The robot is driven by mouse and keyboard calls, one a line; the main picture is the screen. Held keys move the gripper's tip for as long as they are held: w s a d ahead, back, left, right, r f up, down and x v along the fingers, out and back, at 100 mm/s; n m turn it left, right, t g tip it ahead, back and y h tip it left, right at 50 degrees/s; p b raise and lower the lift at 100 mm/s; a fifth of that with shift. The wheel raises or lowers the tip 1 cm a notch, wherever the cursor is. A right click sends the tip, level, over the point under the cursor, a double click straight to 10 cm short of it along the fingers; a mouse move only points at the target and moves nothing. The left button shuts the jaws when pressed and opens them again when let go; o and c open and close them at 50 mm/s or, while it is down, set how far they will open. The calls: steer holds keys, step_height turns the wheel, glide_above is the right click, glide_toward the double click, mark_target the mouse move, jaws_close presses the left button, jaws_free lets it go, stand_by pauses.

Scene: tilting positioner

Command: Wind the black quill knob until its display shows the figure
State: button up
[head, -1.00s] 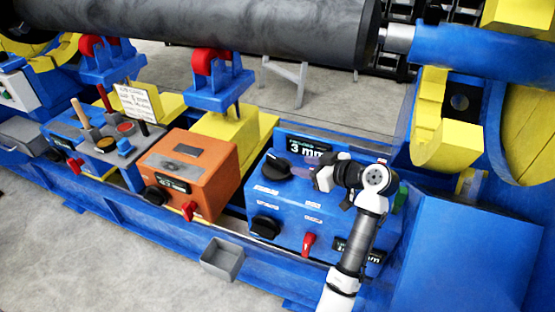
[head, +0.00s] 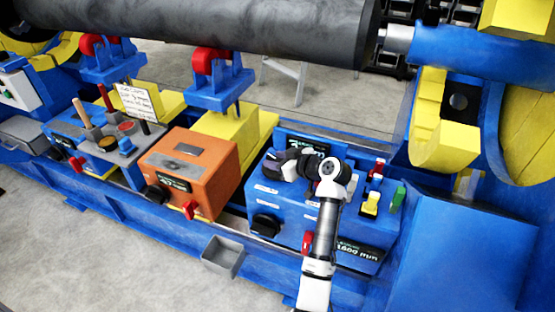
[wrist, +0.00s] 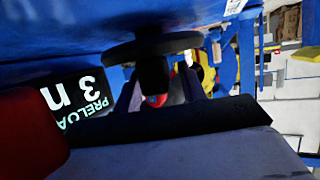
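A blue control box (head: 283,220) carries a black knob at its upper left, now mostly covered by my gripper (head: 290,165) in the head view. In the wrist view the black knob (wrist: 153,70) shows as a wide disc with a thick stem, close in front of my gripper; dark finger parts lie around the stem. I cannot tell whether they touch it or are shut. A display (head: 310,144) behind the knob is partly hidden. In the wrist view this display (wrist: 75,100) reads "PRELOA…" and "3", the rest cut off. A lower-right display (head: 356,250) seems to read "1600 mm", its first characters unclear.
Another black knob (head: 265,225) and a red lever (head: 307,242) are on the box front. Yellow (head: 371,203), red and green (head: 397,199) controls stand at its right. An orange box (head: 188,165) is to the left, a grey bin (head: 223,257) in front.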

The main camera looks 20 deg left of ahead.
jaws_close()
steer(key=shift+s+m+t+h, duration=0.1)
steer(key=shift+m+t+h, duration=0.3)
steer(key=shift+m+t, duration=0.45)
steer(key=shift+m+t+h+p, duration=0.4)
steer(key=shift+m+t+h, duration=0.3)
steer(key=shift+m+t, duration=0.25)
steer(key=shift+o, duration=0.4)
jaws_free()
steer(key=shift+d, duration=0.1)
steer(key=b+v, duration=0.1)
steer(key=v, duration=1.2)
steer(key=shift+s+d+b, duration=0.2)
steer(key=shift+d+b, duration=0.1)
steer(key=shift+r, duration=0.15)
